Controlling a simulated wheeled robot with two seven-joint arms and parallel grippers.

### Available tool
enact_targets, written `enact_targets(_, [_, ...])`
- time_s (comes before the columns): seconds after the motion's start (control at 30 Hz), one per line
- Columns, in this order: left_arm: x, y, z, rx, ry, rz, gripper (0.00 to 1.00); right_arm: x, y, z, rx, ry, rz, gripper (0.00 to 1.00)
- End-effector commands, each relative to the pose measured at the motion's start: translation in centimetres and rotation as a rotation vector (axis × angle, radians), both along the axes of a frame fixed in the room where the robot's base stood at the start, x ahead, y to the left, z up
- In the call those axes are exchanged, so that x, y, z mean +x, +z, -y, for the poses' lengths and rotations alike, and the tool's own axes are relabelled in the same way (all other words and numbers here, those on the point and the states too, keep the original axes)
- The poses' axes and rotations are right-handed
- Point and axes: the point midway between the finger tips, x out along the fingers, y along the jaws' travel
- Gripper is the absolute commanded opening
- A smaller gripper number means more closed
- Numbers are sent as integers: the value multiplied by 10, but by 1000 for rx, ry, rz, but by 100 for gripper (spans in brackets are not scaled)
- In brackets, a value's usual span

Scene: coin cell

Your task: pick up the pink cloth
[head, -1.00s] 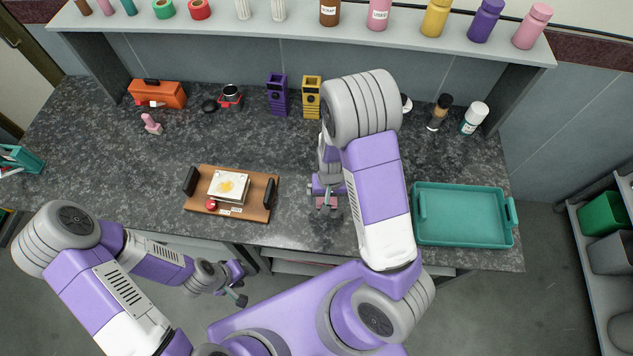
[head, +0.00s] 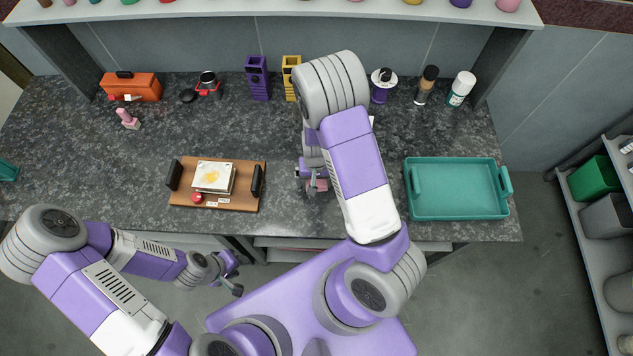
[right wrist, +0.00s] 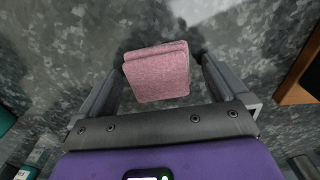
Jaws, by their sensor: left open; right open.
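The pink cloth (right wrist: 157,72) is a small folded pad lying on the dark counter in the right wrist view. My right gripper (right wrist: 158,78) is open, with one finger on each side of the cloth and a gap to each. In the head view the cloth (head: 317,186) is mostly hidden under my right gripper (head: 312,180), and only a bit of pink shows. My left gripper (head: 236,275) is open and empty, low in front of the counter's front edge.
A wooden board (head: 236,203) with a white block and red button sits left of the right gripper. A teal tray (head: 458,214) lies to its right. An orange toolbox (head: 131,87), purple holder (head: 258,78) and yellow holder (head: 291,76) stand at the back.

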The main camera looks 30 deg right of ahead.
Motion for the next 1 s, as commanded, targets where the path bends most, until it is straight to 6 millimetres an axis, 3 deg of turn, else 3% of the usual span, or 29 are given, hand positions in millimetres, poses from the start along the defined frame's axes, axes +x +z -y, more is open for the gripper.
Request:
enact_targets(0.07, [0,1,0,0,0,0,43,0,1,0,0,0,0,100])
enact_targets(0.43, [0,1,0,0,0,0,43,0,1,0,0,0,0,46])
enact_targets(0.83, [0,1,0,0,0,0,43,-1,1,0,0,-1,-1,42])
enact_targets(1.0, [0,7,0,0,0,0,43,0,20,0,-1,0,2,42])
